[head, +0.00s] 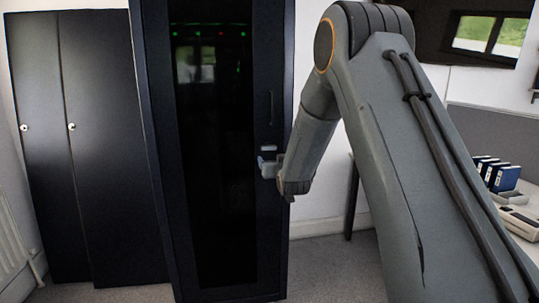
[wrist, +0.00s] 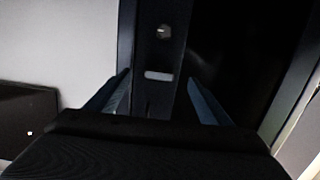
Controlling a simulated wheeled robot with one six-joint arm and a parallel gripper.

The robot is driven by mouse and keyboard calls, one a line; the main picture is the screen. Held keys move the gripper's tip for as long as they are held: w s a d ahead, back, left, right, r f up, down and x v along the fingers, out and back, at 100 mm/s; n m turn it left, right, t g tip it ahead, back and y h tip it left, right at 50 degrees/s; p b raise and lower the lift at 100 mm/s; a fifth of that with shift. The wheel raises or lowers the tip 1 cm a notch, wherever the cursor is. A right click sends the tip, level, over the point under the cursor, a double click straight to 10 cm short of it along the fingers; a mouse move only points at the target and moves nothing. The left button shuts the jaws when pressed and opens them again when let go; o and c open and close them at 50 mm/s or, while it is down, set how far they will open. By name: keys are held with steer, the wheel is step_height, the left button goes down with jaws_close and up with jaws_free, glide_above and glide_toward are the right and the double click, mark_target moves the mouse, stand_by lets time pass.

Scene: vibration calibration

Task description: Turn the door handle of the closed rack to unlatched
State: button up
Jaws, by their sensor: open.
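The closed rack (head: 164,150) is a tall black cabinet with a dark glass door, left of my arm in the head view. Its door handle (head: 271,107) is a slim dark upright bar on the right door frame, hard to make out against the black. My gripper (head: 266,157) is in front of that frame, lower than the handle. In the wrist view my gripper (wrist: 159,77) is open, with a finger on each side of a dark upright strip. A pale oblong patch shows between the fingertips and a small pale round spot above it. Nothing is visibly held.
Two black cabinets (head: 110,150) with round pale locks stand to the left. A desk with blue binders (head: 503,178) and a grey device (head: 520,222) is at the right. Grey floor (head: 335,268) lies open right of the rack. Small green and red lights show behind the glass.

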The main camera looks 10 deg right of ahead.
mark_target(269, 149)
steer(key=shift+t, duration=0.6)
steer(key=shift+w+r+p, duration=0.1)
steer(key=shift+w+r, duration=0.1)
steer(key=shift+w, duration=1.4)
steer(key=shift+w+r+p, duration=0.15)
steer(key=shift+w+r, duration=0.05)
steer(key=shift+w, duration=1.35)
steer(key=shift+w+r+p, duration=0.1)
steer(key=shift+w+r, duration=0.1)
steer(key=shift+w, duration=1.4)
steer(key=c, duration=1)
steer(key=shift+c, duration=0.2)
